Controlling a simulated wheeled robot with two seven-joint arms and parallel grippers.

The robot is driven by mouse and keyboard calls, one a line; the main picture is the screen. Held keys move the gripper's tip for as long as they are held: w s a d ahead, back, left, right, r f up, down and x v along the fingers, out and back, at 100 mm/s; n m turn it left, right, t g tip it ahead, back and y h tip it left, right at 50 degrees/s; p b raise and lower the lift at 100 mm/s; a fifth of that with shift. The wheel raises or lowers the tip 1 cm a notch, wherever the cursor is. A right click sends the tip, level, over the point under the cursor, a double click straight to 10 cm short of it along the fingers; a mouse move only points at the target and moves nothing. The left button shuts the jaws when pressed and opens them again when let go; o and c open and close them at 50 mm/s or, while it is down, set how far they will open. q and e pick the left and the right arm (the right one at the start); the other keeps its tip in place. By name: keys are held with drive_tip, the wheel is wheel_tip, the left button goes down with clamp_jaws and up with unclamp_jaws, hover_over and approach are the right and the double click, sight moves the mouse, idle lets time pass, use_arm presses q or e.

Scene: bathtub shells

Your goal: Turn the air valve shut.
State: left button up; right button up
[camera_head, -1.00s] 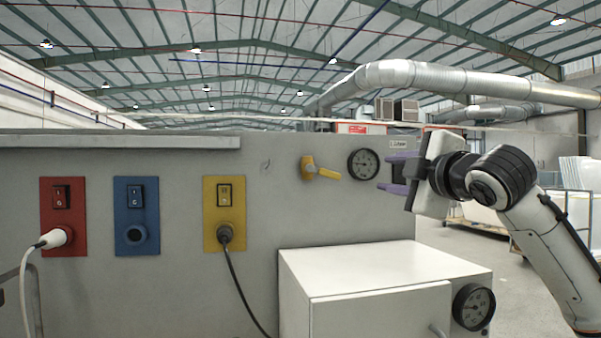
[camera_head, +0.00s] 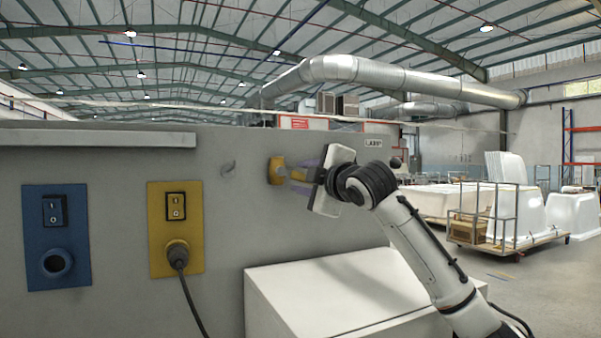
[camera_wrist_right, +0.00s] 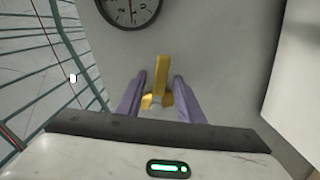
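The yellow air valve (camera_head: 277,171) is on the grey panel, its handle reaching right, towards my right gripper (camera_head: 298,176). The gripper's purple fingers are at the handle in the head view and partly cover it. In the right wrist view the yellow handle (camera_wrist_right: 161,73) lies between the two fingers, with gaps showing on both sides. The right gripper is open; contact with the handle cannot be made out. My left gripper is in neither view.
A round gauge (camera_wrist_right: 130,8) is on the panel near the valve. A white cabinet (camera_head: 330,295) juts out below my right arm. A yellow socket plate (camera_head: 160,208) with a plugged-in cable and a blue socket plate (camera_head: 40,220) are to the left.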

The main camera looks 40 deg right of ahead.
drive_tip(key=shift+w+d, duration=0.2)
drive_tip(key=shift+w, duration=0.45)
clamp_jaws()
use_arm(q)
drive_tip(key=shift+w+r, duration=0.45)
